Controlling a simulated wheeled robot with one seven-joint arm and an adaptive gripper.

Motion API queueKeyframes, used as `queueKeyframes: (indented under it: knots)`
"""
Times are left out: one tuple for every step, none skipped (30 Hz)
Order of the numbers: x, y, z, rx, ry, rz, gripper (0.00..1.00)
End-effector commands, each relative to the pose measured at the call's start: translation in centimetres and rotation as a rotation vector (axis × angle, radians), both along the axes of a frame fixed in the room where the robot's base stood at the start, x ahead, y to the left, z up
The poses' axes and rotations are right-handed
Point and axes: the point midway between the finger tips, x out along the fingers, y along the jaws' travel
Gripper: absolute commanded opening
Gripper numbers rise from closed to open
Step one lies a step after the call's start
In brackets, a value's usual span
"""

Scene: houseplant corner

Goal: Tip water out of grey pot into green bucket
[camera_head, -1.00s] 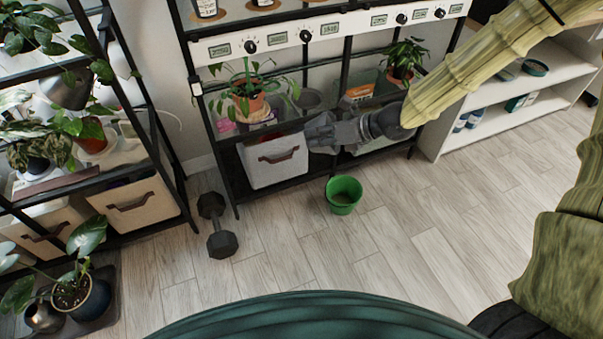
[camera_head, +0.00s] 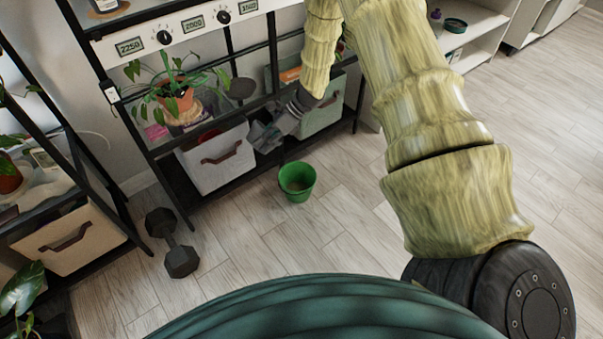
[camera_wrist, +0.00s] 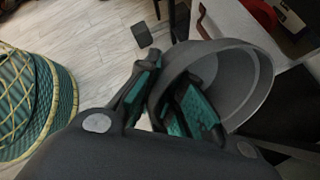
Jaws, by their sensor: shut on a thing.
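My gripper (camera_head: 265,134) is shut on the wall of the grey pot (camera_wrist: 252,88). In the wrist view one finger is inside the pot's mouth and the other is outside (camera_wrist: 168,72). The mouth faces the wrist camera; I see no water in it, and cannot tell its tilt. In the head view the pot is hard to make out from the dark gripper. The green bucket (camera_head: 297,187) stands upright on the floor, in front of the shelf, below and slightly right of my gripper.
A black shelf rack with a white bin (camera_head: 216,160) and a potted plant (camera_head: 178,102) stands behind my gripper. A dark grey round thing (camera_head: 241,88) is beside the plant. A dumbbell (camera_head: 172,243) lies on the floor to the left. Floor around the bucket is clear.

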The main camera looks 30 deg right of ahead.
Motion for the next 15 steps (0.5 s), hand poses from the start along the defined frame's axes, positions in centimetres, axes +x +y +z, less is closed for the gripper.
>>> queueKeyframes:
  knots:
    - [0.1,-1.0,-2.3,-0.016,0.0,0.048,0.0]
    - [0.0,-1.6,-3.3,-0.023,0.0,0.079,0.0]
    - [-0.1,-2.3,-4.6,-0.032,-0.001,0.121,0.0]
    - [-0.2,-3.0,-5.6,-0.041,-0.002,0.154,0.0]
    - [-0.3,-3.6,-6.6,-0.049,-0.004,0.188,0.0]
    - [-0.5,-4.4,-8.0,-0.06,-0.007,0.235,0.0]
    - [-0.7,-5.0,-9.0,-0.067,-0.01,0.273,0.0]
    - [-1.0,-5.7,-10.1,-0.076,-0.012,0.31,0.0]
    - [-1.2,-6.5,-11.4,-0.086,-0.017,0.36,0.0]
    - [-1.5,-7.2,-12.4,-0.094,-0.021,0.398,0.0]
    - [-1.7,-7.8,-13.3,-0.101,-0.025,0.436,0.0]
    - [-2.1,-8.6,-14.4,-0.113,-0.031,0.484,0.0]
    - [-2.3,-9.2,-15.2,-0.119,-0.036,0.518,0.0]
    - [-2.6,-9.7,-15.9,-0.125,-0.04,0.548,0.0]
    - [-2.8,-10.3,-16.6,-0.132,-0.047,0.587,0.0]
